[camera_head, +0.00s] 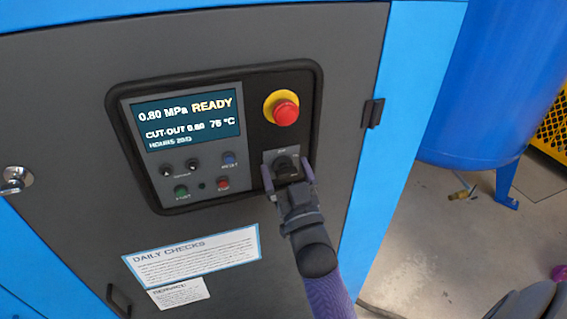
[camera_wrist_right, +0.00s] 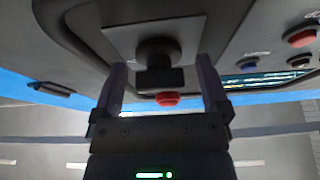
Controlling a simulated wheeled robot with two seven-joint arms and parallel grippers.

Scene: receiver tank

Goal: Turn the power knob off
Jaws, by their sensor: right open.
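The power knob (camera_head: 285,165) is a black rotary knob on a grey plate, low on the right of the dark control panel. In the right wrist view the knob (camera_wrist_right: 159,62) sits between and just beyond the two fingers, its grip bar looking level there. My right gripper (camera_head: 287,180) is open, with one finger on each side of the knob; I cannot tell whether either finger touches it. The gripper also shows in the right wrist view (camera_wrist_right: 162,85). The knob's label is too small to read fully. My left gripper is not in view.
A red emergency button (camera_head: 286,112) on a yellow ring is above the knob. A lit display (camera_head: 188,120) reads "0.80 MPa READY". Small buttons, including a red one (camera_head: 223,184), are left of the gripper. A blue tank (camera_head: 490,90) stands at right.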

